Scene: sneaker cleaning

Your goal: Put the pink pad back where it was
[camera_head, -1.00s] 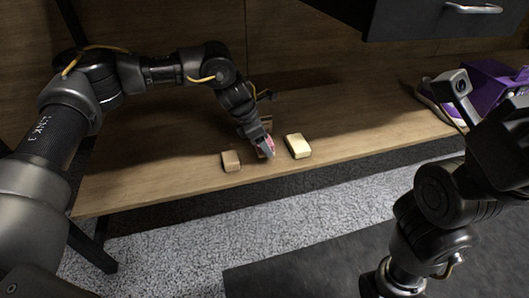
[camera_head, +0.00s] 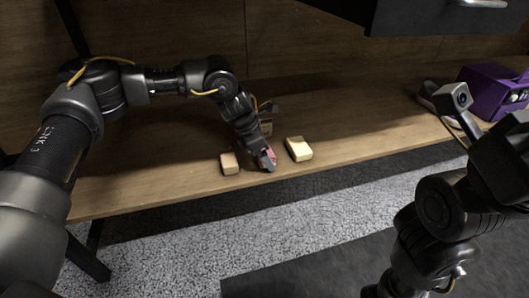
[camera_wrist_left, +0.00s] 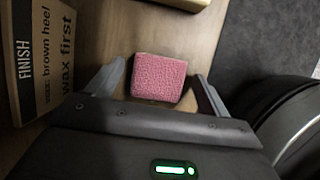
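The pink pad (camera_wrist_left: 160,78) has a textured pink face. It is between the fingers of my left gripper (camera_wrist_left: 160,88), with narrow gaps visible on both sides in the left wrist view, so the fingers look open around it. In the head view the pad (camera_head: 266,157) is partly hidden by my left gripper (camera_head: 268,162), low at the front part of the wooden shelf (camera_head: 350,118). A tan block (camera_head: 229,163) lies to its left and a pale yellow block (camera_head: 299,149) to its right. My right arm is at the right; its fingertips are not visible.
A card with "FINISH" and "wax first" text (camera_wrist_left: 42,50) stands close to the left gripper. A purple object (camera_head: 490,90) and a shoe are at the far right of the shelf. A dark drawer hangs above. The shelf's front edge is close to the blocks.

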